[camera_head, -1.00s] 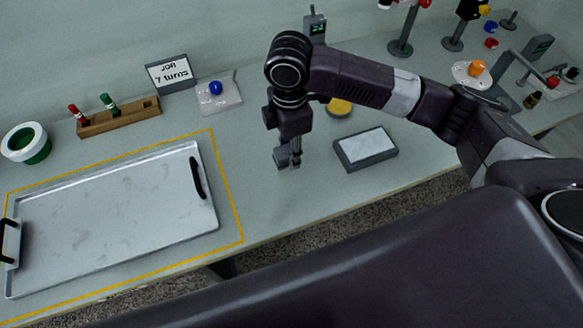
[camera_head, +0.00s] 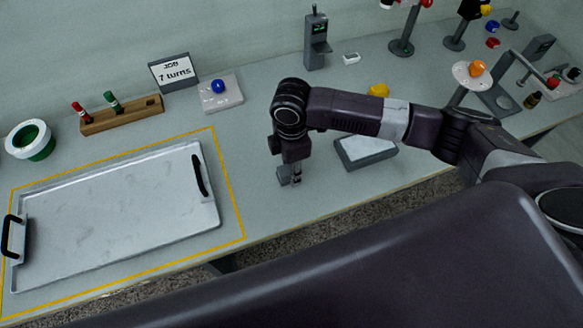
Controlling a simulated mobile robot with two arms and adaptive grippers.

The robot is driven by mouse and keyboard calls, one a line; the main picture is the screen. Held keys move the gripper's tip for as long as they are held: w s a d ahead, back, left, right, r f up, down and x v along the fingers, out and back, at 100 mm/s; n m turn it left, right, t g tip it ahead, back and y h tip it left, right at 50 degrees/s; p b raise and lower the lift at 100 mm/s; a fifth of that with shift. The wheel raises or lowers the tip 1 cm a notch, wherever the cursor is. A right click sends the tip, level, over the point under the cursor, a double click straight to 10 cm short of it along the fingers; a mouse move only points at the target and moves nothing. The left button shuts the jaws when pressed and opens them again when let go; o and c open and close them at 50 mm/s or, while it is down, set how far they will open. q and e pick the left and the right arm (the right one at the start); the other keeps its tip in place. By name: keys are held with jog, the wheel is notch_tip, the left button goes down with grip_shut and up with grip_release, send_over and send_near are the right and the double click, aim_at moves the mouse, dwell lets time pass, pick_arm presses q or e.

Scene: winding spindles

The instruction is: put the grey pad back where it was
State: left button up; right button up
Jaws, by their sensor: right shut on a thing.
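My right gripper (camera_head: 291,178) reaches down over the bench, right of the tray. It is shut on a small grey block, which I take as the grey pad (camera_head: 283,176). The pad is low, near the bench top; I cannot tell whether it touches. The gripper partly hides it. My left gripper is not in view.
A grey box with a white top (camera_head: 365,150) lies to the right, partly behind my right arm. A silver tray (camera_head: 110,215) lies inside a yellow outline at left. A blue knob (camera_head: 218,86) on a pale plate, a job sign (camera_head: 173,71) and a grey stand (camera_head: 316,45) are behind.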

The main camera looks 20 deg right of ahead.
jog(key=o, duration=1.1)
jog(key=shift+f, duration=0.1)
notch_tip(320, 180, up, 12)
jog(key=shift+r+b, duration=0.15)
jog(key=shift+b, duration=0.85)
